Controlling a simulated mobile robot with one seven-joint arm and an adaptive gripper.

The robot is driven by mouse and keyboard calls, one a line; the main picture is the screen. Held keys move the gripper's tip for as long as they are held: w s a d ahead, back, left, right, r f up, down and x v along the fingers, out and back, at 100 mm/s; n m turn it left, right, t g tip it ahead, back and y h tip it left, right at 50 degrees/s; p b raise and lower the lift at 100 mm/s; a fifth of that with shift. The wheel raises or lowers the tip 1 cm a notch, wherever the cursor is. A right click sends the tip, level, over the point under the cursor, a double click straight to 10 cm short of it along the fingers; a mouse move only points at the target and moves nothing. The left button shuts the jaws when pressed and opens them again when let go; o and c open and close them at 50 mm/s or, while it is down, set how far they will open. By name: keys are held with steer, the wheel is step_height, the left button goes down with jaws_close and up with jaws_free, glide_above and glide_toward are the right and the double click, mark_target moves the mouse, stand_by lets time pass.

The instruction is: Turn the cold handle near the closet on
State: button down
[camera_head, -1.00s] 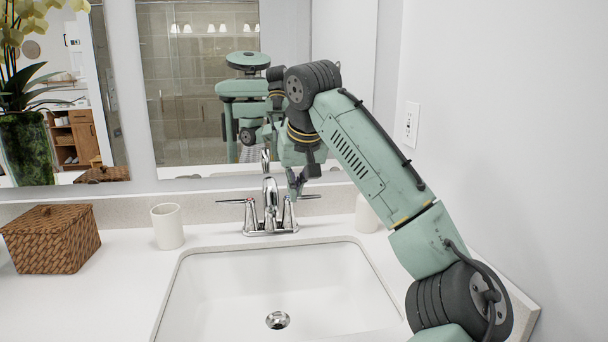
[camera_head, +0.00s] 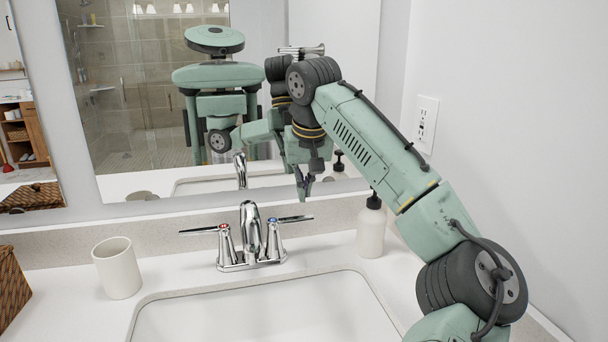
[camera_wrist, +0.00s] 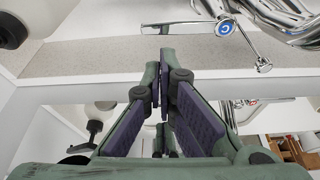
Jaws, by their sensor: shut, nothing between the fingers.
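The chrome faucet (camera_head: 250,240) stands behind the sink. Its cold handle (camera_head: 296,219) is the right one, with a blue mark and its lever pointing out to the right. In the wrist view the blue cap of the cold handle (camera_wrist: 226,27) is at the upper right, with the lever running left from it. The other handle (camera_head: 200,230) has a red mark and points left. My gripper (camera_head: 304,194) is shut and empty, just above and behind the cold lever's outer end. In the wrist view my fingertips (camera_wrist: 160,62) appear just below the lever, with a small visible gap.
A white soap dispenser (camera_head: 371,228) with a black pump stands right of the faucet, close to my arm. A white cup (camera_head: 117,268) and a woven basket (camera_head: 10,288) are on the left. The mirror (camera_head: 150,120) and backsplash (camera_head: 160,228) are close behind my gripper.

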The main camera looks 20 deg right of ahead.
mark_target(307, 216)
steer(key=shift+p+x, duration=0.35)
steer(key=shift+x, duration=2.3)
steer(key=shift+s+d+m, duration=0.1)
steer(key=shift+s+m, duration=0.25)
steer(key=shift+m, duration=0.25)
steer(key=s+m+h, duration=0.1)
steer(key=s+m, duration=0.1)
steer(key=m, duration=0.1)
steer(key=shift+s+a+r+m+h+p, duration=0.1)
steer(key=shift+s+m+h+p, duration=0.05)
steer(key=shift+s+p, duration=0.65)
steer(key=shift+s+a+m+h+p, duration=0.15)
steer(key=shift+s+p, duration=0.65)
steer(key=shift+s, duration=0.1)
